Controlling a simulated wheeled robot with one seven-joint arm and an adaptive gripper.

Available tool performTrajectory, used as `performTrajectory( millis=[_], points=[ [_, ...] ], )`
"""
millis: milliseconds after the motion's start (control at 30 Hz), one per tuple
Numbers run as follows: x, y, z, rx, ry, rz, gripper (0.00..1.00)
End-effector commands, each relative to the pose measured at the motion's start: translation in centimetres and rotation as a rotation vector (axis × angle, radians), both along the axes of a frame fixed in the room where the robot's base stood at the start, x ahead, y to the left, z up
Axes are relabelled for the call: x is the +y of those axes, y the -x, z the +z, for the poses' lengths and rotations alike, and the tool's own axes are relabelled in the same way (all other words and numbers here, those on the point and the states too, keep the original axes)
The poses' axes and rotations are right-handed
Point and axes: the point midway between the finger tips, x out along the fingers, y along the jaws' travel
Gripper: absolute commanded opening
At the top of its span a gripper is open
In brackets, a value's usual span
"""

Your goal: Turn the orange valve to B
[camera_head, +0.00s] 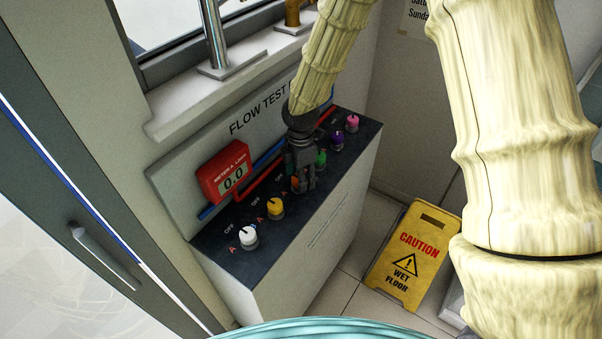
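My gripper (303,182) points down at the dark top of the flow test bench (225,243), in the row of valve knobs between the yellow knob (275,207) and the green knob (320,158). The orange valve (294,182) is almost wholly hidden by my gripper; only a small orange patch shows at its left side. Its pointer and its B mark cannot be seen. The fingers are down around or just above this spot; I cannot tell whether they touch the knob or how far they are closed.
A white knob (248,235) stands at the near end; purple (337,140) and pink (352,122) knobs stand at the far end. A red meter (226,172) reading 0.0 stands behind the row. A yellow wet-floor sign (412,258) stands right of the bench.

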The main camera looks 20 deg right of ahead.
Motion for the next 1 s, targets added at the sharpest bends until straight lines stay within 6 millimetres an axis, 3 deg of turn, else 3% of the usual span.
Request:
performTrajectory(
  millis=[33, 200, 233, 667, 1000],
  points=[
    [0.0, 0.0, 0.0, 0.001, 0.0, -0.001, 0.45],
    [0.2, -0.2, -0.1, 0.003, 0.004, -0.001, 0.14],
    [0.3, -0.2, -0.2, 0.004, 0.004, -0.001, 0.13],
    [0.9, -0.4, -0.5, 0.012, 0.013, -0.05, 0.13],
    [1.4, -0.5, -0.7, 0.015, 0.02, -0.289, 0.13]
  ],
)
